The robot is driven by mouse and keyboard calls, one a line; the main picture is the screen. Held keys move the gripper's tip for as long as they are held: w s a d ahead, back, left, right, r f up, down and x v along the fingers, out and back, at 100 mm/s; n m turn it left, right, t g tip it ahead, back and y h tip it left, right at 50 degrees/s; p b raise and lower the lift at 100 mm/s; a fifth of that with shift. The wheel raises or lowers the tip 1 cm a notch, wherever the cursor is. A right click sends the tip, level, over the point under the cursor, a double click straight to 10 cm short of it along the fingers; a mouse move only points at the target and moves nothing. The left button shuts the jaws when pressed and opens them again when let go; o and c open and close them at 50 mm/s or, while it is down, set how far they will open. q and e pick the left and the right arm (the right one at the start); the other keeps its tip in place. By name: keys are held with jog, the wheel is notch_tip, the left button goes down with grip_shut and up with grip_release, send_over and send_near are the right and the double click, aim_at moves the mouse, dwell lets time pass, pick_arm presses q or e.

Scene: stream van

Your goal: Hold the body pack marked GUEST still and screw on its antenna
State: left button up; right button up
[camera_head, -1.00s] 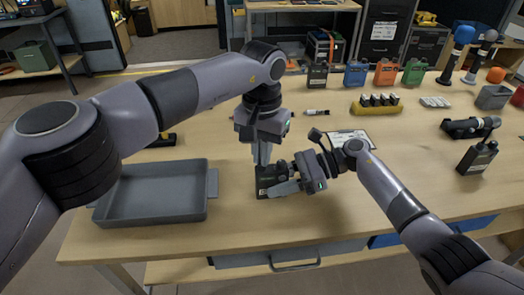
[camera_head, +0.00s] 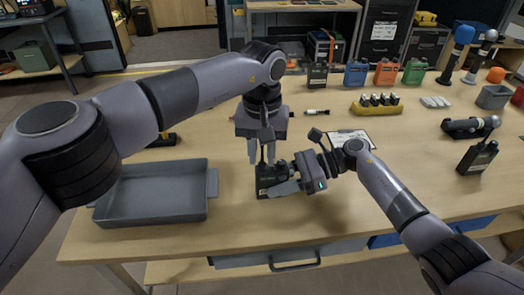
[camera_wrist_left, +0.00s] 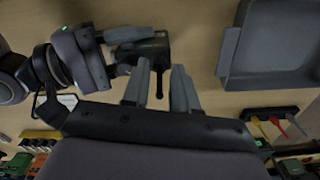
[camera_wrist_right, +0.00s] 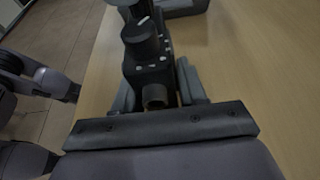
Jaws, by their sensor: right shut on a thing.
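A black body pack (camera_head: 270,178) sits on the table near its front edge; its lettering is too small to read. My right gripper (camera_head: 290,187) is shut on it, and the pack also shows between the fingers in the right wrist view (camera_wrist_right: 150,73). A thin black antenna (camera_wrist_left: 160,84) stands at the pack, seen in the left wrist view; whether it is fully seated I cannot tell. My left gripper (camera_head: 262,158) is above the pack, pointing down. Its fingers are open, one on each side of the antenna, with gaps showing in the left wrist view (camera_wrist_left: 160,92).
A grey tray (camera_head: 150,213) lies left of the pack. Another black pack with an antenna (camera_head: 477,158) stands at the right. A yellow holder (camera_head: 375,107), a marker (camera_head: 317,112) and a white card (camera_head: 350,137) lie behind. The table front between is clear.

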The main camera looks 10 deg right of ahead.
dwell(0.3)
pick_arm(q)
jog(key=n, duration=0.4)
dwell(0.4)
jog(key=n, duration=0.4)
grip_shut()
jog(key=shift+m, duration=1.9)
